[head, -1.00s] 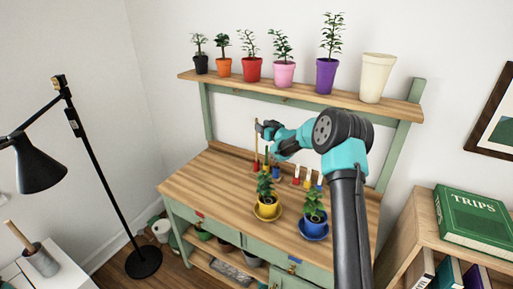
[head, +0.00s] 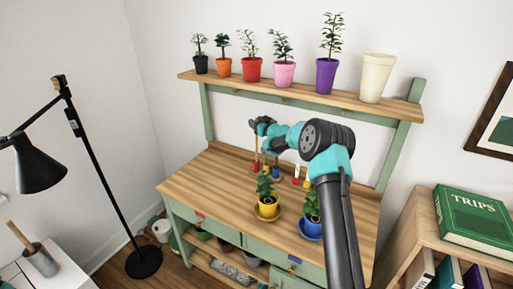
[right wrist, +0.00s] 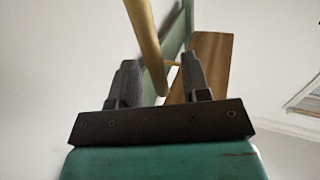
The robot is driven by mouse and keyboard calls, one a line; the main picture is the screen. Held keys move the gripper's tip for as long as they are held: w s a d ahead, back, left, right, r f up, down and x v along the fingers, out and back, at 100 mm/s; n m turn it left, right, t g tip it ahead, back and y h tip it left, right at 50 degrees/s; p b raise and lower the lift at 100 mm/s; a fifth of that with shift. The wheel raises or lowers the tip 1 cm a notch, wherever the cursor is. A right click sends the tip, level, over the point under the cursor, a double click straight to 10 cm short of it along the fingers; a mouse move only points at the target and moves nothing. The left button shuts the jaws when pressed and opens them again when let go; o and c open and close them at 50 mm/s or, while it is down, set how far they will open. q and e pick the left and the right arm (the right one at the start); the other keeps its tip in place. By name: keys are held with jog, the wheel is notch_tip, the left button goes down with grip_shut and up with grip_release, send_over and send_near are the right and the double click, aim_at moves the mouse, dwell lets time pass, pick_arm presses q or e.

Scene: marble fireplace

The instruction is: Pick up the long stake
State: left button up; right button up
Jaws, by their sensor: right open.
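A light wooden stake (right wrist: 146,38) runs down from the top edge between the two fingers of my right gripper (right wrist: 158,78) in the right wrist view. The fingers are apart, and I cannot tell whether either touches it. In the head view my right gripper (head: 258,125) is over the back of the workbench, at the upper part of a thin upright stake (head: 256,152). The arm covers part of this area. A second thin stick (right wrist: 172,63) shows behind in the right wrist view. My left gripper is not in view.
The wooden bench (head: 205,180) holds a yellow potted plant (head: 267,208) and a blue potted plant (head: 311,228), partly behind my arm. Several pots stand on the shelf (head: 345,101) above. A black lamp (head: 38,168) stands left. The bench's left half is clear.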

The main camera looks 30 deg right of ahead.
grip_shut()
dwell(0.3)
dwell(0.4)
